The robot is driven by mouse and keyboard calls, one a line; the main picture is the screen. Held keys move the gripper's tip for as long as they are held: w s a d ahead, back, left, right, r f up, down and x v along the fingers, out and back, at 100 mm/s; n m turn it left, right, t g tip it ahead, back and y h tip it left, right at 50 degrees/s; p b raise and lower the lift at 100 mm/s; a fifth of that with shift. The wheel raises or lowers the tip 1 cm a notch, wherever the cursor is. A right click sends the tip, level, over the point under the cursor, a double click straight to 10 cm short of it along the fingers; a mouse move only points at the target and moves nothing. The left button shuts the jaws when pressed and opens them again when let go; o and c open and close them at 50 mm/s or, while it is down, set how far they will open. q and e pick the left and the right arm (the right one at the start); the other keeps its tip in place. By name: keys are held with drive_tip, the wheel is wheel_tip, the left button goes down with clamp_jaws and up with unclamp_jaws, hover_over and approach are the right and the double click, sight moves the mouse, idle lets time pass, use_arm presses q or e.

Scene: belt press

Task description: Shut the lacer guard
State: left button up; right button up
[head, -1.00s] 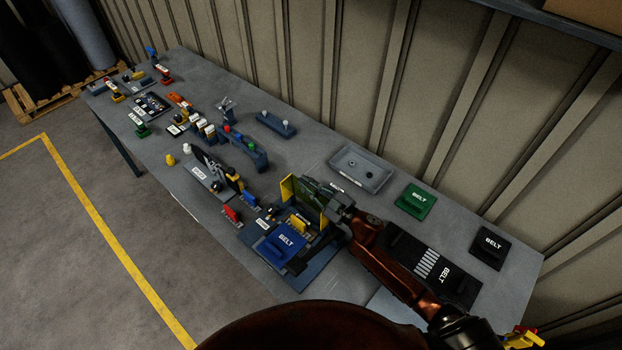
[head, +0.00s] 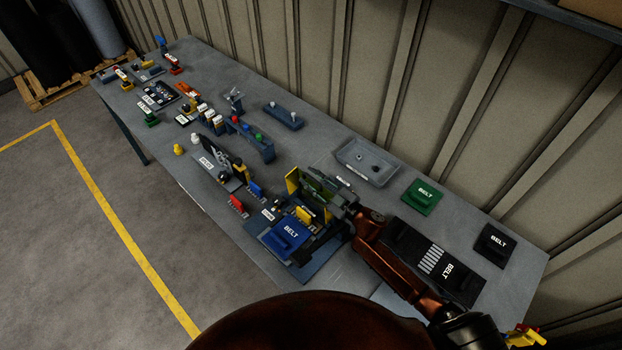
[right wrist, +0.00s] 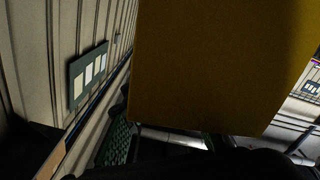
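The lacer stands at the near edge of the bench, with a blue plate marked BELT (head: 287,236) at its front. Its guard appears to be the yellow panel (head: 292,181), standing raised on the far left side of my right gripper. My right gripper (head: 318,190) is right beside this panel, over the lacer, and partly hides it. In the right wrist view the yellow panel (right wrist: 215,65) fills the middle, very close. A green ribbed finger pad (right wrist: 118,140) shows below it. I cannot tell contact or finger gap. My left gripper is out of view.
A grey tray (head: 366,161), a green BELT plate (head: 423,196) and a black BELT plate (head: 495,244) lie right of the lacer. Small tools crowd the bench's left; the back wall is close.

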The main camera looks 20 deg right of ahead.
drive_tip(key=v, duration=1.2)
